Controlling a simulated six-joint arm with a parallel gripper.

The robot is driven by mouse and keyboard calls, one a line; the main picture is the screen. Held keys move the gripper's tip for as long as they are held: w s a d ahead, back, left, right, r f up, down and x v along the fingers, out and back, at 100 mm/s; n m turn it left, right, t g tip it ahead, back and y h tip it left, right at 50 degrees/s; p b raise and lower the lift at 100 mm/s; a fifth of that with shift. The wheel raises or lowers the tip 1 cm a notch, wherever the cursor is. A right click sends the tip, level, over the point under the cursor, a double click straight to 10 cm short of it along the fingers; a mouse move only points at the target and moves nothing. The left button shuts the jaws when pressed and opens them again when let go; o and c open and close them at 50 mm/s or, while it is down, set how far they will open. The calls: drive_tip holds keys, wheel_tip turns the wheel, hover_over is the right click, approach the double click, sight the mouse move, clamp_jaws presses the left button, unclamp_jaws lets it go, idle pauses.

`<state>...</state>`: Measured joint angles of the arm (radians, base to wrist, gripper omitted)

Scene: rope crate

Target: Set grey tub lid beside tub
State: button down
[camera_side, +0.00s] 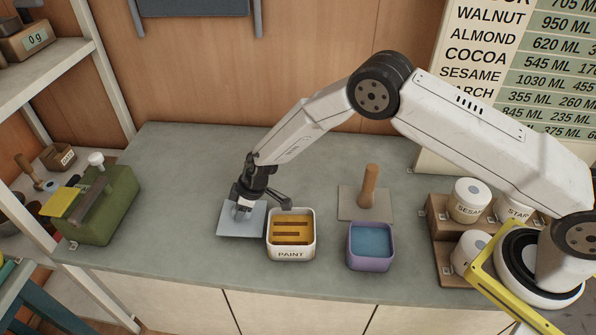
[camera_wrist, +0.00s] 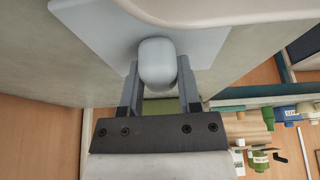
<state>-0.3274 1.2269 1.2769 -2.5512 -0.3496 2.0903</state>
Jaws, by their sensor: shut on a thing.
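The pale blue-grey square lid (camera_side: 232,222) is just left of the white tub marked PAINT (camera_side: 292,254), which is open with yellow contents and dark slots showing. My gripper (camera_side: 243,209) is above the lid and shut on its rounded grey knob. In the wrist view the knob (camera_wrist: 157,66) sits between both fingers of my gripper (camera_wrist: 158,88), with the lid plate (camera_wrist: 100,32) beyond it. The lid looks level, at or close to the bench; I cannot tell whether it touches.
A purple tub (camera_side: 371,262) with blue contents stands to the right. Behind it lies a grey square plate (camera_side: 351,208) with an upright wooden handle. The bench (camera_side: 175,205) is clear between toolbox and lid. White canisters (camera_side: 468,201) are at right.

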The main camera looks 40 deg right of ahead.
drive_tip(key=shift+f, duration=0.5)
idle(0.8)
drive_tip(key=shift+c, duration=1.1)
unclamp_jaws()
drive_tip(key=shift+r, duration=0.15)
drive_tip(key=shift+v, duration=3.75)
